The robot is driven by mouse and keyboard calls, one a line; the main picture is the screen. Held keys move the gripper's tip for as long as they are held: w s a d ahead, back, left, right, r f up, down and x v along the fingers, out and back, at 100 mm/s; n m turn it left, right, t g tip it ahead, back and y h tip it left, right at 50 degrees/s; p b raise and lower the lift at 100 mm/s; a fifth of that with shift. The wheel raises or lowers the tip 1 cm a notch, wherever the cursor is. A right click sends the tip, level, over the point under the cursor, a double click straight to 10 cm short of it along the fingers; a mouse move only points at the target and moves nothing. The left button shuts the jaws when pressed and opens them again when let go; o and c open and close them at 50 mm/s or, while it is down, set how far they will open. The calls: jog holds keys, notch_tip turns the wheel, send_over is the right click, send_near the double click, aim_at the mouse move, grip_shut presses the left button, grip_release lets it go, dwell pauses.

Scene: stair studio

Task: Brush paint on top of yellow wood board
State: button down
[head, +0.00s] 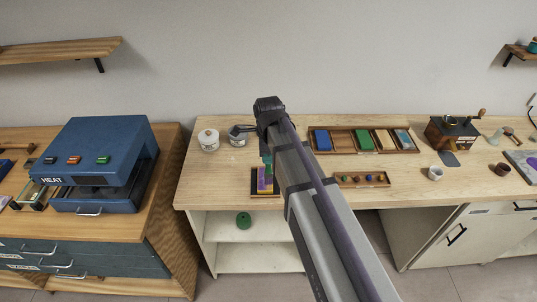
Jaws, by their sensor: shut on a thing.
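My gripper (263,146) is over the worktop (220,172), mostly hidden by my own arm. It is shut on a thin teal-green thing (266,159) that looks like the brush and points downward. Just below it, a board with purple (262,186) and yellow parts lies in a small dark wooden tray (265,196). I cannot tell whether the brush tip touches the board. A white paint can (209,140) and a second can (238,139) stand to the left, behind the board.
A wooden tray (349,139) holds blue, green, tan and grey-blue boards at the right. A smaller tray (361,180) with several small pieces lies in front. A grinder (452,132) and cup (436,172) stand farther right. A blue heat press (99,160) is on the left bench.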

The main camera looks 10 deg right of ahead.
aim_at(268, 167)
notch_tip(268, 167, down, 4)
jog(key=b, duration=0.3)
jog(key=shift+f+b, duration=0.15)
jog(key=shift+b, duration=0.2)
jog(key=shift+w+d, duration=1.5)
jog(key=shift+w, duration=4.65)
jog(key=shift+s+a, duration=0.45)
jog(key=shift+s, duration=1.45)
jog(key=shift+s+a, duration=0.45)
jog(key=shift+s, duration=1.5)
jog(key=shift+s+a, duration=0.45)
jog(key=shift+s, duration=1.45)
jog(key=shift+s+a+r+p, duration=0.15)
jog(key=shift+s+r+p, duration=0.3)
jog(key=shift+r+p, duration=0.15)
notch_tip(268, 167, up, 6)
jog(key=p, duration=0.6)
jog(key=shift+r, duration=0.25)
jog(key=shift+f, duration=0.1)
